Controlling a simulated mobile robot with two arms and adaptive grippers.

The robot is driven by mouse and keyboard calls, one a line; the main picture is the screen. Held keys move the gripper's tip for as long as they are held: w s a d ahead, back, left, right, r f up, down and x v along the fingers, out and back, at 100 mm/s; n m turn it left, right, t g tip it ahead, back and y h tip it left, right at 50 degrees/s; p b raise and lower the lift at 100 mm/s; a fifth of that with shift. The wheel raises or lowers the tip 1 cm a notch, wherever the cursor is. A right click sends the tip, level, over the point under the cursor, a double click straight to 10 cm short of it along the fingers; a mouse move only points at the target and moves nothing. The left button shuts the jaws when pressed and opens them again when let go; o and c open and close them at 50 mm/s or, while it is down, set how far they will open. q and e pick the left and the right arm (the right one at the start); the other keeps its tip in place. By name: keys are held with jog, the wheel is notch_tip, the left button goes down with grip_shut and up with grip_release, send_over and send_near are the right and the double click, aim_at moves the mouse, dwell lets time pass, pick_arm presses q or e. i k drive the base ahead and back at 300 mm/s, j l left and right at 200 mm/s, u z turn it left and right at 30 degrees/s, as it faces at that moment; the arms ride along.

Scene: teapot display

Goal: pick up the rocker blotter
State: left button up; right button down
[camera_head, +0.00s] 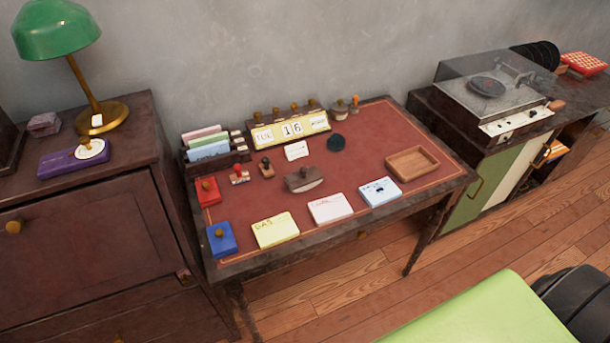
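The rocker blotter (304,180) is a small brown wooden piece with a knob on top and a pale curved underside. It rests on the red inset top of the writing desk (360,158), near the middle. Neither of my grippers shows in the head view, so nothing is seen touching the blotter.
Close by lie small stamps (267,167), a yellow pad (275,230), a pink-white pad (330,208) and a blue-white pad (380,191). A wooden tray (412,163) sits right; a date block (291,130) stands behind. Bare leather surrounds the tray's left side.

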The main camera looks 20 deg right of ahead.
aim_at(307, 178)
jog(key=z, duration=1.35)
jog(key=i+l+u, duration=0.1)
jog(key=l, duration=0.3)
jog(key=i+l+u, duration=0.1)
jog(key=l, duration=0.3)
jog(key=i+l+u, duration=0.1)
jog(key=l, duration=0.35)
jog(key=i, duration=0.05)
